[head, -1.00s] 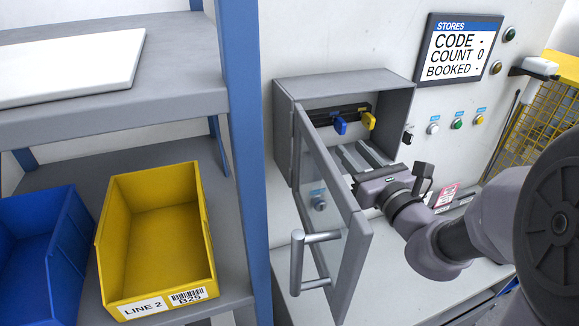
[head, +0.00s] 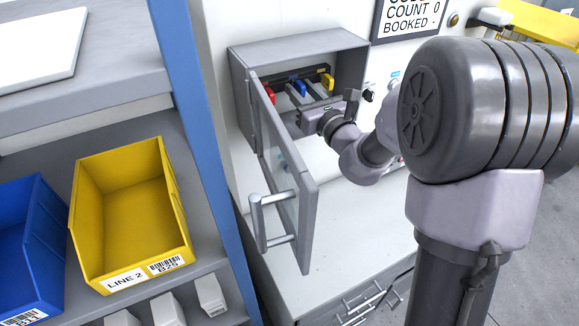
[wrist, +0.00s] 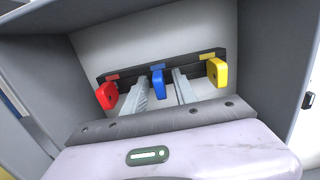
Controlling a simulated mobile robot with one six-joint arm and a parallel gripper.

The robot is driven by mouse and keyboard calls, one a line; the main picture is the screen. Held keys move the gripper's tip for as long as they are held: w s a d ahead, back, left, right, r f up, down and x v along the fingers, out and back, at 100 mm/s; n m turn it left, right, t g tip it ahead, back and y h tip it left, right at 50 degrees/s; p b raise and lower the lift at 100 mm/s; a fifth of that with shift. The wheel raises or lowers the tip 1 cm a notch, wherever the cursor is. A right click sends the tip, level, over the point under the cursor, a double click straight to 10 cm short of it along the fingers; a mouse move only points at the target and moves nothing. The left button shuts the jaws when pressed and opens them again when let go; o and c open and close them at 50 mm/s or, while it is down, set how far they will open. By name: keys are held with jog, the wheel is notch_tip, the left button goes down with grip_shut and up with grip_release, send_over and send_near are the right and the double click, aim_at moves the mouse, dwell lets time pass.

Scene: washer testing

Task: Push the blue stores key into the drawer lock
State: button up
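The blue key (head: 300,89) hangs on a dark rack inside the open grey cabinet, between a red key (head: 270,94) and a yellow key (head: 327,81). In the wrist view the blue key (wrist: 158,83) shows between the two fingers of my gripper (wrist: 162,74). The fingers are apart, with a gap on each side of the key, so my gripper is open. In the head view my gripper (head: 302,94) reaches into the cabinet. I cannot make out the drawer lock; drawers with bar handles (head: 362,303) show low under the counter.
The cabinet's glazed door (head: 305,225) stands open to the left of my arm, its handle jutting forward. The cabinet walls (wrist: 275,60) enclose the gripper closely. A shelf with a yellow bin (head: 130,215) and a blue bin (head: 28,240) stands left. The counter (head: 350,230) has free room.

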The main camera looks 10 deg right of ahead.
aim_at(303, 93)
grip_shut()
jog(key=shift+b+v, duration=0.7)
jog(key=shift+v, duration=1.75)
jog(key=shift+s, duration=0.1)
jog(key=b+v, duration=0.1)
jog(key=v, duration=0.6)
jog(key=shift+b, duration=0.3)
